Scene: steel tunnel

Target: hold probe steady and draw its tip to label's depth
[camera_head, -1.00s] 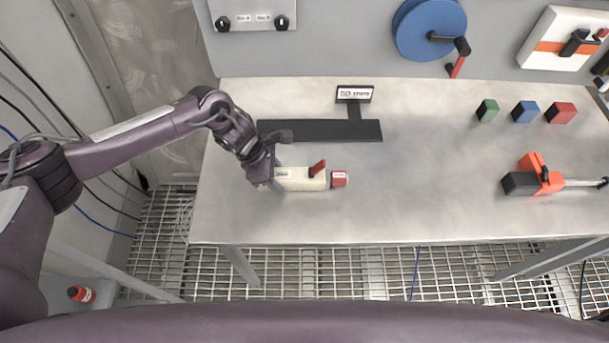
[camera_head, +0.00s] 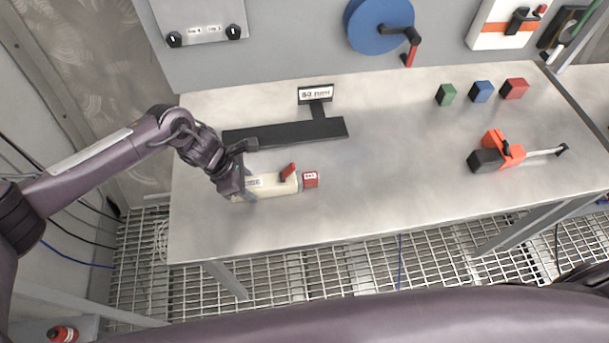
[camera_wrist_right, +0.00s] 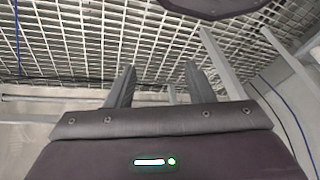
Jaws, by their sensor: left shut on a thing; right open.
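The probe (camera_head: 267,187) is a cream bar with a red lever (camera_head: 289,172) on top and a red block (camera_head: 311,179) with a white tag at its right end. It lies on or just above the steel table. My left gripper (camera_head: 240,187) is shut on its left end, hiding that end. The label (camera_head: 316,94) is a small white sign in a black frame, seeming to read 50 and a unit, behind a black bar (camera_head: 285,134). My right gripper (camera_wrist_right: 160,88) is open and empty in the right wrist view, over the floor grating.
The table (camera_head: 385,175) is bare right of the probe. An orange and black tool with a rod (camera_head: 504,151) lies at the right. Green (camera_head: 446,95), blue (camera_head: 481,91) and red (camera_head: 514,88) blocks stand at the back. A blue reel (camera_head: 379,25) hangs on the wall.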

